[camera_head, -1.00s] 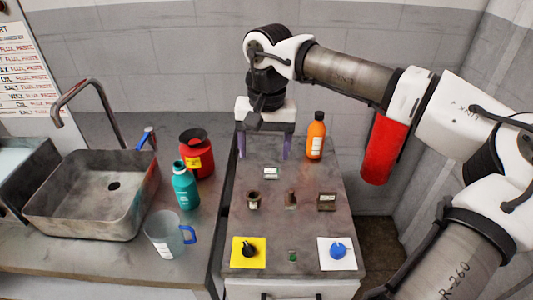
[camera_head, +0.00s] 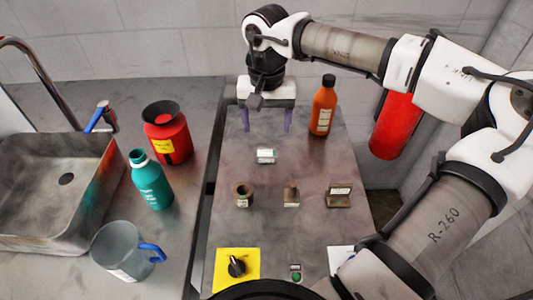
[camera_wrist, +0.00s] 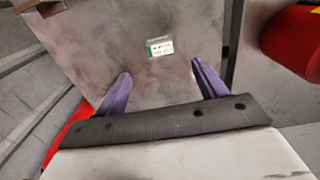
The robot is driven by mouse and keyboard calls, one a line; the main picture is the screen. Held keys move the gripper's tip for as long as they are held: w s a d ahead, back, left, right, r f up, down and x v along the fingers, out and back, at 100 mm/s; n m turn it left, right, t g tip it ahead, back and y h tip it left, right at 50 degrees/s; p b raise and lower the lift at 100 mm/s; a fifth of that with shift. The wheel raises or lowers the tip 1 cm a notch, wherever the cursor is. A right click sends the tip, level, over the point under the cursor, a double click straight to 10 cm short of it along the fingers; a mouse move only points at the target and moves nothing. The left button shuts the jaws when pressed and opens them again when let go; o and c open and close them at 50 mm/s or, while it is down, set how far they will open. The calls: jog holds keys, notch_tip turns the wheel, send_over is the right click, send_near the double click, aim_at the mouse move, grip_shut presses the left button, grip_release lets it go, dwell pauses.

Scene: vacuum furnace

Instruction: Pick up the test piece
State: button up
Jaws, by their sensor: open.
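I cannot tell for sure which item is the test piece. A small piece with a white and green label (camera_head: 265,156) lies on the grey metal bench top (camera_head: 313,235), and it also shows in the wrist view (camera_wrist: 160,47). In front of it stand a small hollow cylinder (camera_head: 243,195), a small brownish block (camera_head: 291,196) and a box-like piece with a label (camera_head: 339,195). My gripper (camera_head: 267,128) points down over the far end of the bench, behind the labelled piece. Its purple fingers are apart and empty (camera_wrist: 162,78).
An orange bottle (camera_head: 323,106) stands right of my gripper. A red can (camera_head: 168,132), a teal bottle (camera_head: 151,181) and a grey jug (camera_head: 122,250) stand on the left counter beside the sink (camera_head: 30,235). A black knob (camera_head: 237,265) sits on a yellow plate.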

aim_at(266, 153)
notch_tip(266, 153, down, 9)
jog(key=shift+p, duration=1.2)
jog(key=shift+c, duration=0.4)
jog(key=c, duration=1.2)
